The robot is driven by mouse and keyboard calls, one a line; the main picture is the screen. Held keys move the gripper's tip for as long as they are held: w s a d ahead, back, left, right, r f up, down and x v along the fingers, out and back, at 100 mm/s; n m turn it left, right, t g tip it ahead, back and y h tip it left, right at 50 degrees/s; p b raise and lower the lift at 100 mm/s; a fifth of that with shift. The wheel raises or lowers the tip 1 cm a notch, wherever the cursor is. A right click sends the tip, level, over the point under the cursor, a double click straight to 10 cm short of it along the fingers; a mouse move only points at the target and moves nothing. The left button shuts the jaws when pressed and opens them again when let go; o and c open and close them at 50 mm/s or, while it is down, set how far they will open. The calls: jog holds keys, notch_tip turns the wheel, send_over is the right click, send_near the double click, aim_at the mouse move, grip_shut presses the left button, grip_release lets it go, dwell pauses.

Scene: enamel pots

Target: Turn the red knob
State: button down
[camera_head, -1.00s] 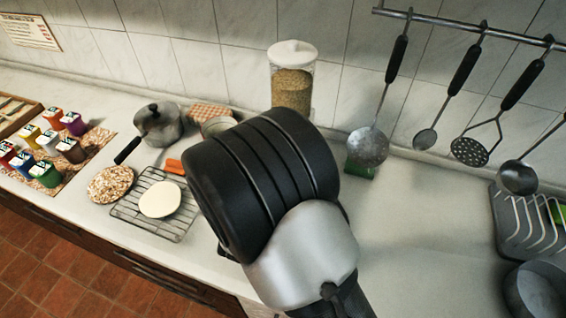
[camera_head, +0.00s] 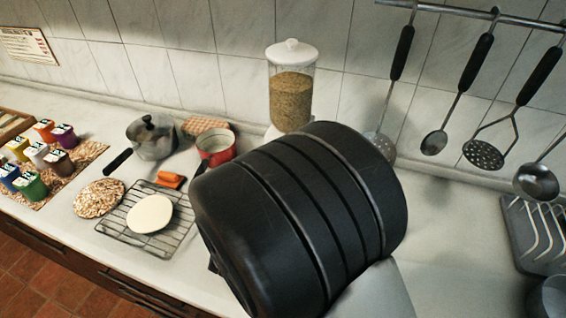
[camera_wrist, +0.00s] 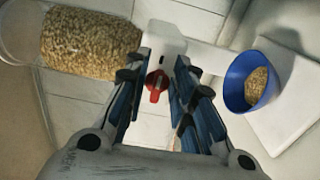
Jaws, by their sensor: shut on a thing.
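The red knob (camera_wrist: 157,86) sits on the white body (camera_wrist: 160,48) of a grain dispenser. In the wrist view it lies between the blue-lined fingers of my gripper (camera_wrist: 164,68), which are closed in on it. The dispenser's clear jar of grain (camera_wrist: 90,45) is on the left of the wrist view. In the head view the jar (camera_head: 291,98) has a white lid and stands against the wall. My black arm link hides the dispenser's lower part, the knob and my gripper there.
A blue bowl (camera_wrist: 250,85) holding some grain is right of my gripper in the wrist view. In the head view, a red pot (camera_head: 216,146), grey pot (camera_head: 153,138) and wire rack (camera_head: 128,222) stand left of my arm. Utensils hang at the right.

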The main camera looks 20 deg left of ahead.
jog(key=c, duration=1.7)
grip_release()
jog(key=s, duration=0.7)
jog(key=shift+s+d, duration=0.25)
jog(key=shift+d, duration=0.15)
